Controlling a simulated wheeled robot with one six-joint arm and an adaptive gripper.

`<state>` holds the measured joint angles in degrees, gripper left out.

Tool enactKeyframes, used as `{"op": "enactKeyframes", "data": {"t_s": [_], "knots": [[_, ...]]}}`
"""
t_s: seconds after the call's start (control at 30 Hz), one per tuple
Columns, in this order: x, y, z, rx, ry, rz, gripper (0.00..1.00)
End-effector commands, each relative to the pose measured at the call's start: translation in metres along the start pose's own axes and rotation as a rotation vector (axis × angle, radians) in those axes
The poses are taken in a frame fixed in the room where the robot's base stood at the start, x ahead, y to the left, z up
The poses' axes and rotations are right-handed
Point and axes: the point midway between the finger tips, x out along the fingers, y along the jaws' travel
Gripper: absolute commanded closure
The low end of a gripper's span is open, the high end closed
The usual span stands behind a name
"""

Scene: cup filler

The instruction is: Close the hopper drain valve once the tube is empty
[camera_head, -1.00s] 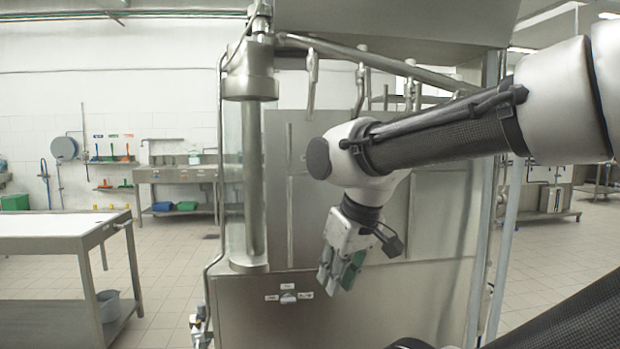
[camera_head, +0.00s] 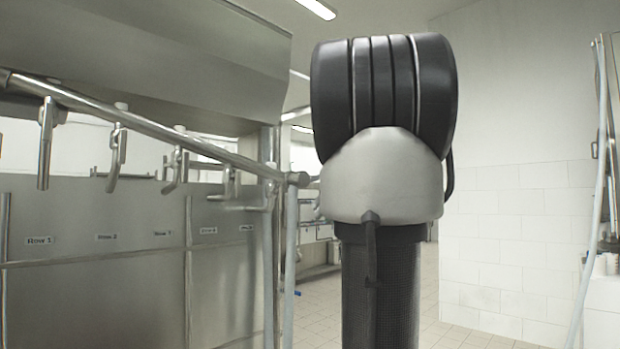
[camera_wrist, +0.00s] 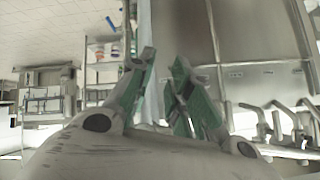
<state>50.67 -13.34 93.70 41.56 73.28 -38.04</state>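The steel hopper (camera_head: 150,55) fills the upper left of the head view. Below it a sloping steel pipe (camera_head: 150,128) carries several hanging outlet handles, one of them a handle (camera_head: 118,150) near the middle. I cannot tell which fitting, if any in view, is the drain valve. The clear tube is not in the head view, so its level cannot be read. My gripper (camera_wrist: 163,58) shows in the wrist view with its green-padded fingers apart and no object clearly between them. It is hidden in the head view, where only my arm shows.
A steel panel (camera_head: 100,285) with row labels stands below the pipe at left. A white tiled wall (camera_head: 515,245) and a hose (camera_head: 598,190) are at right. Floor (camera_head: 325,310) shows between machine and arm. The wrist view shows shelving (camera_wrist: 103,65) at left.

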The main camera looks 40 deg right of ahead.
Motion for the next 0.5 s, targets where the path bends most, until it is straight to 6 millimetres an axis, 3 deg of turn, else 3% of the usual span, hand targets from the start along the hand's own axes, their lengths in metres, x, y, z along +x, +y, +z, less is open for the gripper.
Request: {"op": "enactKeyframes", "data": {"t_s": [0.03,0.1,0.2,0.37,0.5], "knots": [[-0.021,0.021,-0.034,-0.034,0.079,-0.003,0.80],[-0.047,0.037,-0.069,-0.106,0.170,-0.013,0.80],[-0.075,0.049,-0.099,-0.207,0.258,-0.019,0.80],[-0.094,0.051,-0.119,-0.345,0.323,-0.027,0.80],[-0.081,0.048,-0.126,-0.367,0.329,-0.033,0.80]]}}
